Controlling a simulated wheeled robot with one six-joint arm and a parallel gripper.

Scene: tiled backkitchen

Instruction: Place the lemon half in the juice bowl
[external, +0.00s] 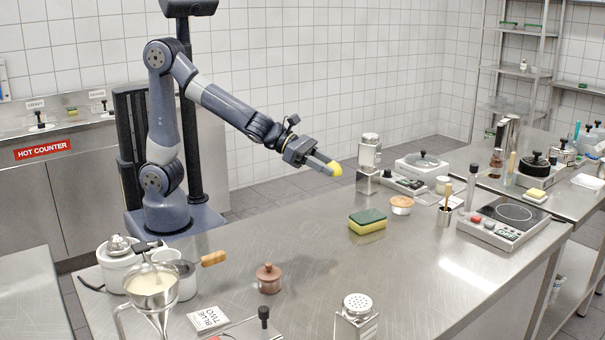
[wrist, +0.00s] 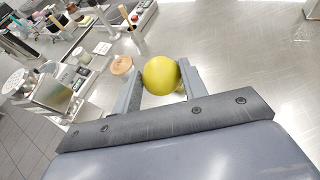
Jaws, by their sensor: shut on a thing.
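My gripper (external: 327,167) is shut on the yellow lemon half (external: 335,170) and holds it in the air above the far edge of the steel table. In the wrist view the lemon half (wrist: 161,74) sits between the two fingertips, its rounded yellow side showing; its cut face is hidden. A small pale bowl with an orange-brown top (external: 402,204) stands on the table to the right of and below the gripper in the external view. It also shows in the wrist view as a brownish disc (wrist: 122,65), left of the lemon half. I cannot tell for certain that it is the juice bowl.
A green and yellow sponge (external: 367,222) lies left of the small bowl. A copper lidded pot (external: 268,279) and a shaker (external: 357,318) stand nearer. The table's middle is clear.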

